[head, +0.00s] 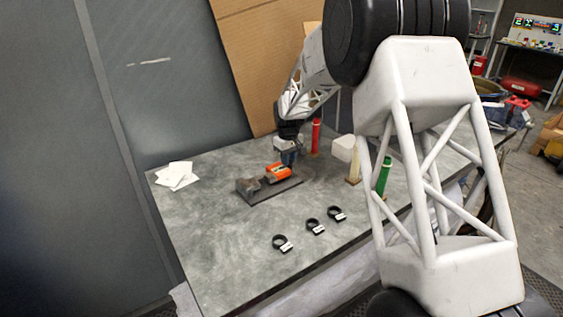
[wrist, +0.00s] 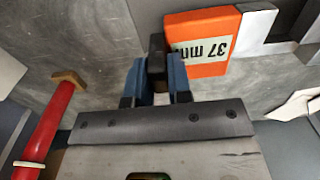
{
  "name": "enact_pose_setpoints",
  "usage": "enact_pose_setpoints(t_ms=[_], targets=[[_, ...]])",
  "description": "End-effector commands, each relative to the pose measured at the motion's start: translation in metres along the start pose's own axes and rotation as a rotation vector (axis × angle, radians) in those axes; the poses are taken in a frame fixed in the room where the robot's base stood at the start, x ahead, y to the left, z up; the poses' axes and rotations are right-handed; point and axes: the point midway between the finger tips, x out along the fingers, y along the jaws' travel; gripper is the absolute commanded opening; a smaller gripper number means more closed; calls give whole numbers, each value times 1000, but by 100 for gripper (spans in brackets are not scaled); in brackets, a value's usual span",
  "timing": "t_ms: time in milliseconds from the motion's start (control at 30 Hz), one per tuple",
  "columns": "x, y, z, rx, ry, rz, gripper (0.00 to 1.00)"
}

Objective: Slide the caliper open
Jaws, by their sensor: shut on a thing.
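The caliper is a grey fixed block (head: 249,186) and an orange sliding part (head: 277,173) on a dark base plate (head: 275,192). In the wrist view the orange part (wrist: 203,42) carries an upside-down "37 mm" label, with a grey metal jaw (wrist: 252,32) on its right. My gripper (head: 289,160) is at the far right end of the caliper. In the wrist view its blue fingers (wrist: 157,72) are shut on a dark upright tab (wrist: 156,48) beside the orange part. The tab's join to the slider is hard to make out.
White papers (head: 176,175) lie at the left. The table's left front is clear.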

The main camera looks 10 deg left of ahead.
Motion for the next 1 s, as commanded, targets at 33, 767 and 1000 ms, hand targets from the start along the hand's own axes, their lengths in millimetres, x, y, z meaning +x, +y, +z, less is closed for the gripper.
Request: enact_pose_setpoints(t_ms=[33,767,1000], targets=[[0,5,0,1,1,1,0],[0,8,0,0,1,0,45],[-8,8,0,0,1,1,45]])
